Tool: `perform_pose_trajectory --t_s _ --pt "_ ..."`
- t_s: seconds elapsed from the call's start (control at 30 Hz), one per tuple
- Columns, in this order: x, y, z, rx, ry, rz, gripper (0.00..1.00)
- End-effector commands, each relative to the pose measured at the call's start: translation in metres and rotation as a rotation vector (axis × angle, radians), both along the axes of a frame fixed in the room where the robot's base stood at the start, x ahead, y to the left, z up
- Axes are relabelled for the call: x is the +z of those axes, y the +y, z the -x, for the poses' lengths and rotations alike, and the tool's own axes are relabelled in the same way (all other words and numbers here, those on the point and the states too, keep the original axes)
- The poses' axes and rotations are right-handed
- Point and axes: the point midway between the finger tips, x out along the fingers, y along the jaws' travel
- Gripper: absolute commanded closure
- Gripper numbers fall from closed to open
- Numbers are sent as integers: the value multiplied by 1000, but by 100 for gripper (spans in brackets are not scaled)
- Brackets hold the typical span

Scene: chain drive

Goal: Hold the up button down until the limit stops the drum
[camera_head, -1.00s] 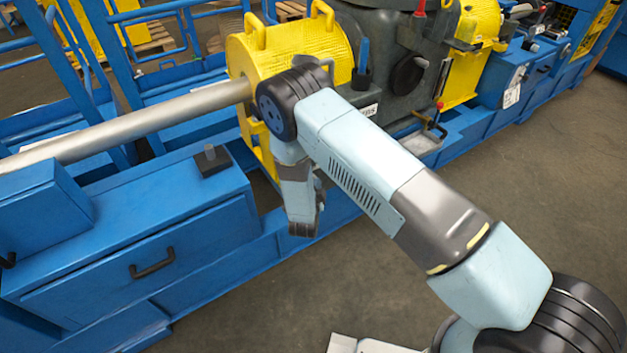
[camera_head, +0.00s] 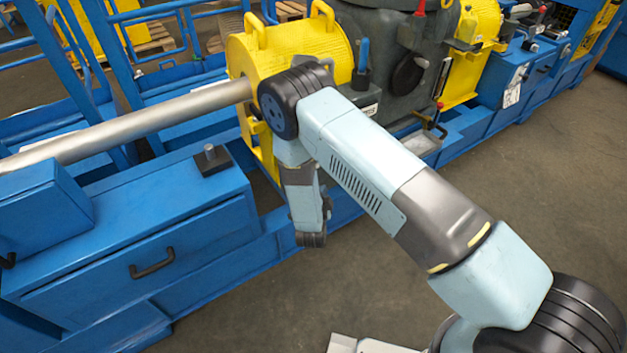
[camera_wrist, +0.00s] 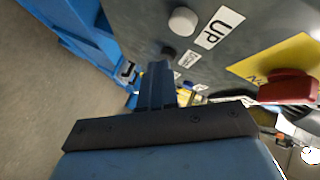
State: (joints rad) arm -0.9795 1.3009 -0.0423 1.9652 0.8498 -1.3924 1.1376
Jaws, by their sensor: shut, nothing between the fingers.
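In the wrist view a grey panel (camera_wrist: 135,17) carries a round white button (camera_wrist: 183,21) beside a white label reading UP (camera_wrist: 219,27). A darker round button (camera_wrist: 168,51) sits below it beside another label (camera_wrist: 188,60), too slanted to read. My gripper (camera_wrist: 158,68) has its blue fingers shut and empty. Their tips lie lower in the picture than the white button, apart from it, and near the darker button. I cannot tell whether they touch the panel. In the head view my arm hides the gripper and buttons. I cannot make out the drum with certainty.
A red knob (camera_wrist: 290,87) and a yellow label (camera_wrist: 275,62) stand at the right of the panel. In the head view a yellow housing (camera_head: 290,50) takes a steel shaft (camera_head: 130,124). Blue frames (camera_head: 150,235) line the left; the floor (camera_head: 270,300) in front is bare.

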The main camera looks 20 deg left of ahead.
Motion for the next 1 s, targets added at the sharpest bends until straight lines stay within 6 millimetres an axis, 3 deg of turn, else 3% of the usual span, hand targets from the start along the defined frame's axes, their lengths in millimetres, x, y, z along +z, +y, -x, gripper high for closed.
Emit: perform_pose_trajectory --t_s 0.3,1.0 --pt "0 -16 14 -1 1 0 100" --pt "0 -14 17 6 1 1 100"
